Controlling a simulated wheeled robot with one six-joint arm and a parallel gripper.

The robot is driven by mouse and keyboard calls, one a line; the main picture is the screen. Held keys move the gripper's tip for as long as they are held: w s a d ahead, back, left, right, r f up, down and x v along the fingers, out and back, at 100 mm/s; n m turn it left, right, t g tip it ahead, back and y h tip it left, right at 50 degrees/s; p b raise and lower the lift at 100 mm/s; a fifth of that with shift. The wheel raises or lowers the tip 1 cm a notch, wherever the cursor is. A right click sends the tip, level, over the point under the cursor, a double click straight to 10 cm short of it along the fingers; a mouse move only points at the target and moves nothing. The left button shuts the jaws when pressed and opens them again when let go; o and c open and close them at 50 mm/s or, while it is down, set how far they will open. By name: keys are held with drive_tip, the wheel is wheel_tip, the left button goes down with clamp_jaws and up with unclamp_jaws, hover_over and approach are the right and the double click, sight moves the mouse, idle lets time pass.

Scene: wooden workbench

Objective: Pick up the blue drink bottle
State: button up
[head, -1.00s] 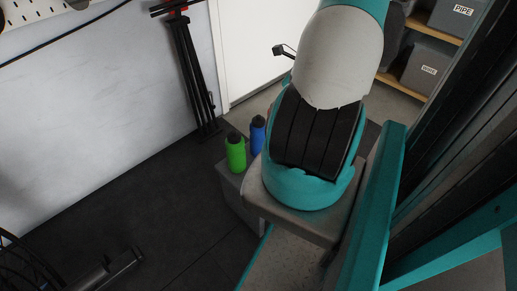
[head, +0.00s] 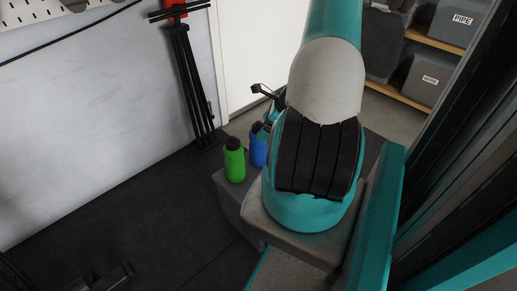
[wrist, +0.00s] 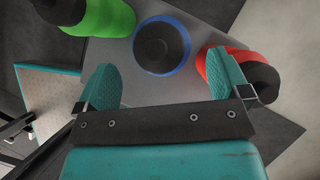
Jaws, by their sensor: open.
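The blue drink bottle (head: 258,147) has a dark cap and stands upright on a grey box, right of a green bottle (head: 235,162) in the head view. In the wrist view the blue bottle (wrist: 162,46) is seen from above, its dark cap centred in a blue ring. My gripper (wrist: 165,82) is open, and its two teal fingers are spread to the left and right. The blue bottle appears between and just beyond the fingertips, and nothing is held. In the head view my arm hides most of the gripper.
In the wrist view the green bottle (wrist: 105,15) stands left of the blue one. A red bottle (wrist: 232,68) with a dark cap is at the right, partly behind the right finger. The grey box top (head: 226,179) is small. Black stands (head: 192,85) lean at the wall.

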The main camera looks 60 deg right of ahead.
sight(259, 143)
drive_tip(key=b+x, duration=0.1)
drive_tip(key=x, duration=0.3)
drive_tip(key=shift+r, duration=0.1)
drive_tip(key=c, duration=1.5)
drive_tip(key=shift+r, duration=0.1)
